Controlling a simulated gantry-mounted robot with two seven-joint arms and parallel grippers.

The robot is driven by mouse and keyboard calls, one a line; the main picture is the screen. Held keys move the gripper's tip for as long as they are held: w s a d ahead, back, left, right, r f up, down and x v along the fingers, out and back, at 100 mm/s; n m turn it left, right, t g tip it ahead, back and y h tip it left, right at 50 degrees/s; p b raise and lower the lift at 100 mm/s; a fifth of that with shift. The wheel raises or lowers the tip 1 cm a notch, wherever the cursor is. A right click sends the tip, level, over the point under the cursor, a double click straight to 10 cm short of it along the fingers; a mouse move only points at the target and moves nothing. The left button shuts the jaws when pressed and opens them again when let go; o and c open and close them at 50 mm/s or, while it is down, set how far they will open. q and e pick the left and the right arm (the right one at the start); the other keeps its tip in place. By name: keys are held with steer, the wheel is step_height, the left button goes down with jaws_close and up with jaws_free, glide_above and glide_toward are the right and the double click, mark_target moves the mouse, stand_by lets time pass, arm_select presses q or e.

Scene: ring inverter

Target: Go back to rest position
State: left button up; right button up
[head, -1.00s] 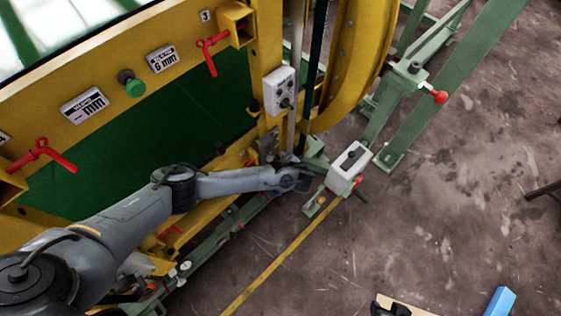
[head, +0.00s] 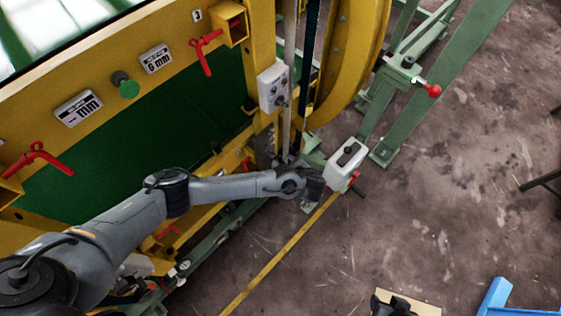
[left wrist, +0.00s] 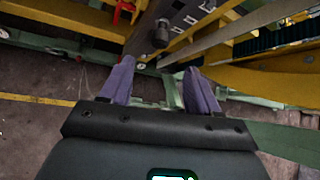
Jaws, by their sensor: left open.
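My left gripper (head: 314,188) is at the end of the grey arm coming in from the left, low beside the yellow machine's foot and just left of the white control box (head: 347,160). In the left wrist view its two purple-grey fingers (left wrist: 160,84) stand apart with nothing between them. I cannot tell from the head view whether it touches the green frame behind it.
The yellow machine (head: 262,20) with red handles and a dark green panel (head: 120,150) borders the arm. A green frame (head: 440,90) stands at upper right. A yellow floor line (head: 280,258) runs below. A blue object (head: 494,296) lies at bottom right. The floor at right is mostly clear.

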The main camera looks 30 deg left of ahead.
arm_select(q)
steer(key=shift+v, duration=1.1)
